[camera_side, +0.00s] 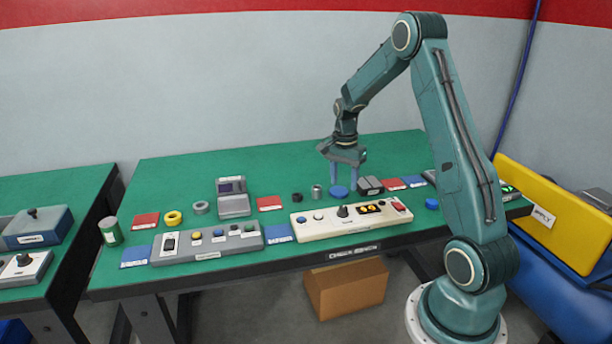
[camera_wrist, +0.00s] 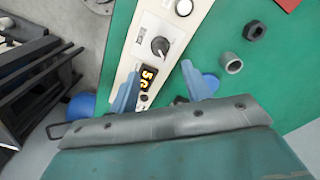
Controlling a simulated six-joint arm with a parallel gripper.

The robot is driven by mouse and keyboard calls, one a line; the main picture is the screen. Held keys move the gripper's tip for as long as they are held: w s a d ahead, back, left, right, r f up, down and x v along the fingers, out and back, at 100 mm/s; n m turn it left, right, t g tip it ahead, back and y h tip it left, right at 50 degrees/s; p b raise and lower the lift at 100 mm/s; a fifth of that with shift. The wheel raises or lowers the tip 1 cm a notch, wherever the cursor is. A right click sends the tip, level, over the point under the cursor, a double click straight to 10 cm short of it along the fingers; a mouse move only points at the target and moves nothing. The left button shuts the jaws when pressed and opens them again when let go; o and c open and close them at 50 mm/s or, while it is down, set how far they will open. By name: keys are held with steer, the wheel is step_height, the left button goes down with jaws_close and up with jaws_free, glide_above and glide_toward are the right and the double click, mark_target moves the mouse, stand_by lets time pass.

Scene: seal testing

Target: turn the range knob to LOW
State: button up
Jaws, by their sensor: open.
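A dark knob (camera_side: 343,211) stands on the cream panel (camera_side: 330,225) at the middle front of the table. In the wrist view the knob (camera_wrist: 160,45) has a pale pointer line; its printed markings are too small to read. My gripper (camera_side: 343,179) is open and empty, fingers down, above the table behind the panel. In the wrist view my gripper's fingertips (camera_wrist: 160,72) lie below the knob in the picture, apart from it, with the panel's lit yellow display (camera_wrist: 149,76) near the left finger. Nothing is between the fingers.
A blue disc (camera_side: 339,192) lies under my gripper. A grey cylinder (camera_side: 316,191) and a black nut (camera_side: 297,197) stand left of it, dark blocks (camera_side: 369,185) right. A grey control panel (camera_side: 207,242) is left of the cream one. Green table (camera_side: 285,165) is clear behind.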

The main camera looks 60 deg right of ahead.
mark_target(343, 208)
steer(key=f, duration=0.8)
steer(key=shift+s+f, duration=0.2)
steer(key=shift+f, duration=0.2)
steer(key=c, duration=1)
